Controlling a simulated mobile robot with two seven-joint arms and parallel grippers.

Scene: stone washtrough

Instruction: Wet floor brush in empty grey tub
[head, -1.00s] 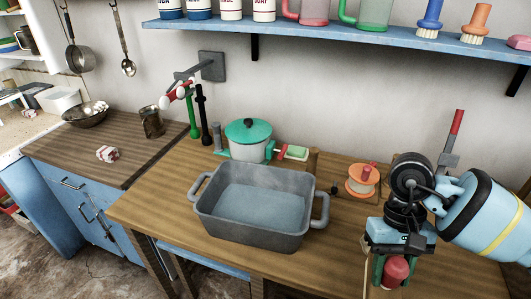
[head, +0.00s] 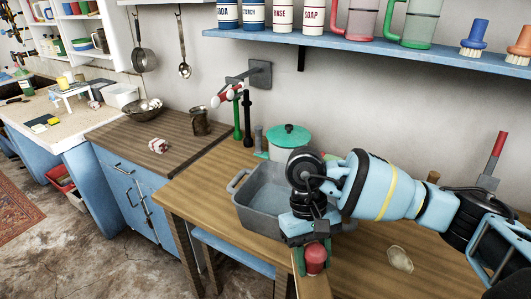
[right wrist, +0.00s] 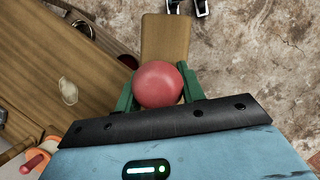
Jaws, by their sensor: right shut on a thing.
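My right gripper (head: 315,258) is shut on a round red knob (right wrist: 160,88), which sits between its green fingers. A wooden block (right wrist: 165,38) reaches out beyond the knob and looks like part of the held floor brush; no bristles show. In the head view the gripper is in front of the grey tub (head: 258,219), near the table's front edge. The tub is a deep rectangular basin on the wooden table. My right arm hides its right part and much of its inside, so I cannot tell its contents. My left gripper is not in view.
A pot with a green lid (head: 289,138) stands behind the tub, by the wall tap (head: 228,93). A pale oval piece (head: 399,258) lies on the table to the right. A blue shelf (head: 400,48) with jars, jugs and brushes hangs above. A brown counter (head: 135,143) lies left.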

